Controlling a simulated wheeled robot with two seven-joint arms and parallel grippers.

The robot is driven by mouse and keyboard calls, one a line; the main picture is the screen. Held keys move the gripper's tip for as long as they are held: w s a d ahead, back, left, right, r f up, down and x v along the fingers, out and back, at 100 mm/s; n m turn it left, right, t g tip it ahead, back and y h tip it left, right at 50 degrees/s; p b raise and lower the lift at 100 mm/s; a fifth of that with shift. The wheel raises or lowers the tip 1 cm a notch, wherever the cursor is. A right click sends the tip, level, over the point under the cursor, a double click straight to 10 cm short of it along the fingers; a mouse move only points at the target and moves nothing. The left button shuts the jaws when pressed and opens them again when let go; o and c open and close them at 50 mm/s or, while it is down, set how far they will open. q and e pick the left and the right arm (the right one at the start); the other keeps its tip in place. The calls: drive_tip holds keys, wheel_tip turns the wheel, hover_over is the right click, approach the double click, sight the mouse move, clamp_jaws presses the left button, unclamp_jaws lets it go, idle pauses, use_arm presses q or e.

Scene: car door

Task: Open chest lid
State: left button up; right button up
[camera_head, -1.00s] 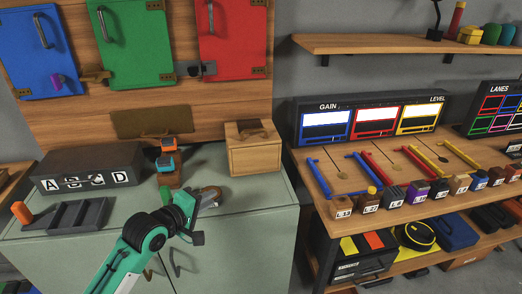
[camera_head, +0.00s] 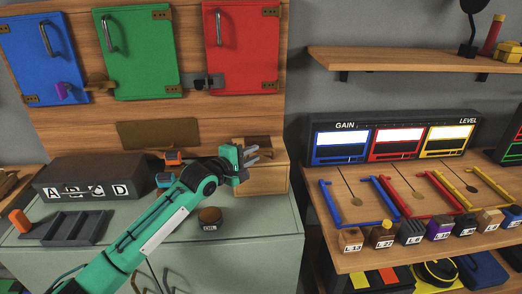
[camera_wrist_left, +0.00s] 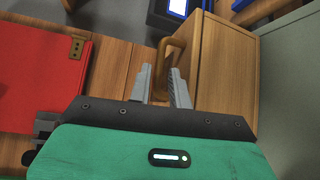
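The chest is a small light-wood box (camera_head: 262,181) with a handle on its lid, on the grey-green cabinet top in the head view. My left gripper (camera_head: 268,155) is at its lid, partly covering it. In the left wrist view the box (camera_wrist_left: 222,75) is on the right, and its brown handle (camera_wrist_left: 172,45) stands up from the lid. The left gripper (camera_wrist_left: 161,72) is open there, its two grey fingers apart with the handle between or just beyond the tips. I cannot tell whether they touch it. The lid looks closed. My right gripper is not in view.
A dark letter box (camera_head: 88,177) and a dark slotted tray (camera_head: 68,223) stand on the left of the cabinet top. A round brown labelled object (camera_head: 210,217) stands below my arm. Blue, green and red doors (camera_head: 241,47) are on the board behind. A wooden bench is right.

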sight(261, 150)
use_arm(q)
drive_tip(key=shift+x, duration=2.25)
clamp_jaws()
